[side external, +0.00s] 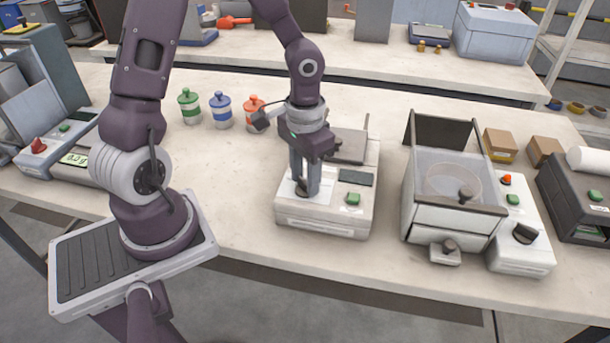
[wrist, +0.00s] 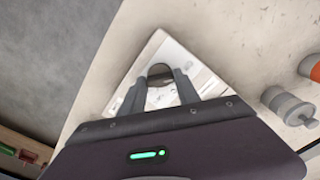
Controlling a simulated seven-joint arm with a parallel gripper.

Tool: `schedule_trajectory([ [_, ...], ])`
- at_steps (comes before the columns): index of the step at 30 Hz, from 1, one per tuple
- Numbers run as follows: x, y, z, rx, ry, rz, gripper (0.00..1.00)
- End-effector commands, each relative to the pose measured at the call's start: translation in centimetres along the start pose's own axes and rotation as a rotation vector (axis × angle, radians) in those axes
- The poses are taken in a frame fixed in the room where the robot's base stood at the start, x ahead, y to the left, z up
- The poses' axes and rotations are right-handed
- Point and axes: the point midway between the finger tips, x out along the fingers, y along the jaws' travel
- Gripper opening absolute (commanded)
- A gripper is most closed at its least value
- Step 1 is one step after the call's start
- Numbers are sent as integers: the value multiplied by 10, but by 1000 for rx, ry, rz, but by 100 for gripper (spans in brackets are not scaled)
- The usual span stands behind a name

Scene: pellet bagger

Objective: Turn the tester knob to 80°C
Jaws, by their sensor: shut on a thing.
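The tester (side external: 325,221) is a white box on the front part of the bench. It has a dark display (side external: 355,178), a green button (side external: 353,199) and a pale dial plate at its left. Its dark knob (side external: 302,190) is mostly hidden by my fingers in the side view. My gripper (side external: 305,188) points down over the dial plate, with its fingers around the knob and shut on it. In the wrist view the dark knob (wrist: 160,70) shows between the fingertips of my gripper (wrist: 160,80). The dial markings are too small to read.
A clear-lidded machine (side external: 455,180) with its own knobs stands to the right. Jars with green (side external: 190,105), blue (side external: 220,109) and orange (side external: 253,110) bands stand behind left. Cardboard boxes (side external: 500,145) sit at the right. Bare bench lies left of the tester.

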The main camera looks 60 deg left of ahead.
Motion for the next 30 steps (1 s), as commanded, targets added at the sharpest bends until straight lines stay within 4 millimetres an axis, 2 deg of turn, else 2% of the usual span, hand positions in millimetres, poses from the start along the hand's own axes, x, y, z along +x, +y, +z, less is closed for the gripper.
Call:
schedule_trajectory([
  [18, 0, 0, 0, 562, 0, -1, 0],
  [30, 0, -1, 0, 801, -1, -1, 0],
])
